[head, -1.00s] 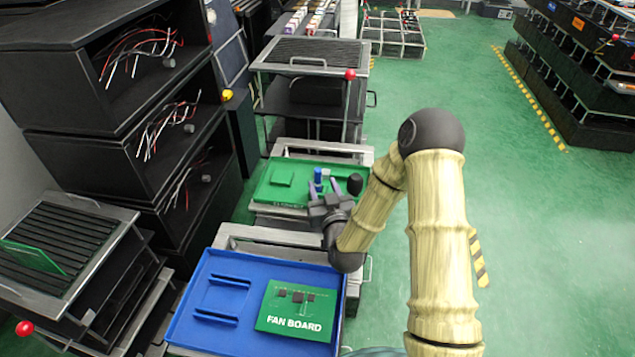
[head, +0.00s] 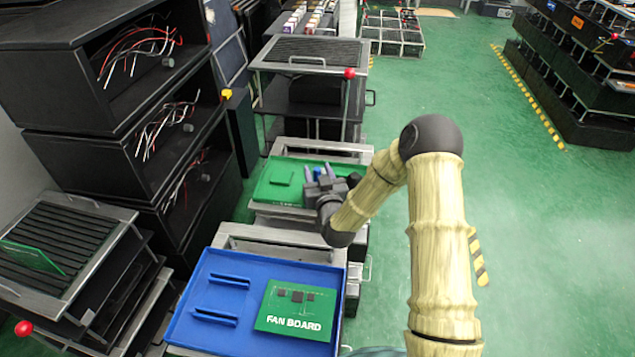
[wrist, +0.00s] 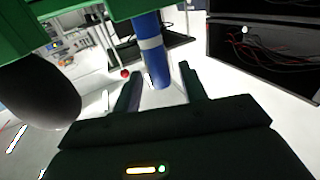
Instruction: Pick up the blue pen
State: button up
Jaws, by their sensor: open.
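The blue pen (head: 317,173) stands upright on the green tray (head: 262,196) in the head view, partly hidden by my gripper. The blue pen (wrist: 152,48) with its pale band also shows in the wrist view. My gripper (head: 320,171) is open at the tray's right part. In the wrist view its two fingers (wrist: 158,82) lie on either side of the pen's end, with gaps visible. I cannot tell whether either finger touches the pen. A dark rounded object (wrist: 38,92) is close at the left of the wrist view.
A flat green piece (head: 283,176) lies on the tray's left part. A blue tray (head: 195,330) with a green FAN BOARD (head: 298,309) is in front. Black shelves with wires (head: 120,130) stand at left. Green floor (head: 545,230) at right is open.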

jog(key=shift+w+a, duration=0.1)
jog(key=shift+w, duration=0.35)
grip_shut()
jog(key=shift+r, duration=0.15)
notch_tip(320, 180, up, 10)
jog(key=shift+f+p, duration=0.1)
jog(key=shift+p, duration=0.6)
dwell(0.5)
